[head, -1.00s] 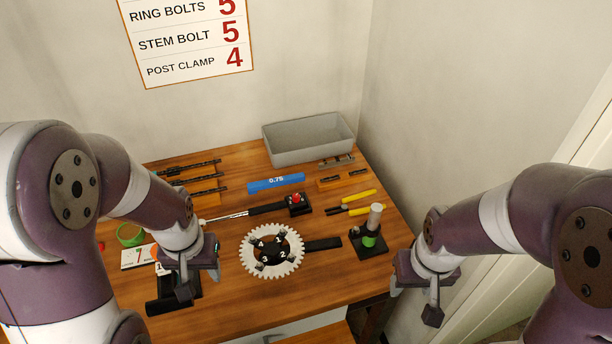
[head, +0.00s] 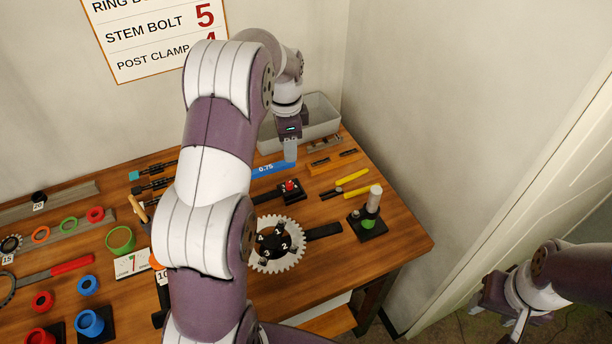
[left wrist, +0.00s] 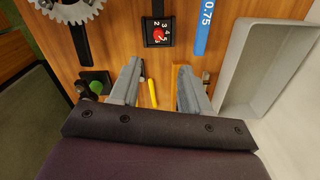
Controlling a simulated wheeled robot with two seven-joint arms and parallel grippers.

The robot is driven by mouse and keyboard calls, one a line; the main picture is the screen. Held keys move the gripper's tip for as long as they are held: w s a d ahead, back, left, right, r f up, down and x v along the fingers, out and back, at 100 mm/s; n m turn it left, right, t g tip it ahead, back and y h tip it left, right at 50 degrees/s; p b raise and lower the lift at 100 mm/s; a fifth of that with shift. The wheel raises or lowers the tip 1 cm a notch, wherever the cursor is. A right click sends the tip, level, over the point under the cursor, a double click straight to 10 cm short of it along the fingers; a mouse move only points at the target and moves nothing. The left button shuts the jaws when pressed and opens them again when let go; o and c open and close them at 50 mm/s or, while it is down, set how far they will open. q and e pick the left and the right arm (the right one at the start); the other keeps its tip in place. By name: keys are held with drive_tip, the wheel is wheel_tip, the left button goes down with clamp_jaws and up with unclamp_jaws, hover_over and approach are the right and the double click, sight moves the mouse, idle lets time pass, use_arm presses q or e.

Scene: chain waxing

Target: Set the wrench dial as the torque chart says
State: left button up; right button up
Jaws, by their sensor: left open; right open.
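The wrench dial (head: 289,186) is a black block with a red knob at the right end of the torque wrench on the table. The left wrist view shows the dial (left wrist: 159,33) with white numbers around the red knob; its setting is too small to tell. The torque chart (head: 150,38) hangs on the wall, with STEM BOLT 5 readable and other lines cut off or partly covered. My left gripper (head: 290,150) is open and empty, beyond the dial near the grey bin. Its fingers also show in the left wrist view (left wrist: 159,78). My right gripper (head: 514,318) is open, off the table at lower right.
A grey bin (head: 332,117) stands at the back right. A blue 0.75 bar (left wrist: 204,25), yellow-handled pliers (head: 354,187), a toothed chainring (head: 292,262) and a post with a green collar (head: 369,222) lie around. Rings and cups fill the left. My left arm covers the table's middle.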

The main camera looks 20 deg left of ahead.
use_arm(q)
drive_tip(key=b, duration=0.6)
hover_over(289, 183)
drive_tip(key=shift+m, duration=0.4)
wheel_tip(289, 183, down, 8)
drive_tip(key=shift+r, duration=0.15)
drive_tip(key=shift+f+p, duration=0.4)
drive_tip(key=shift+f, duration=2.1)
clamp_jaws()
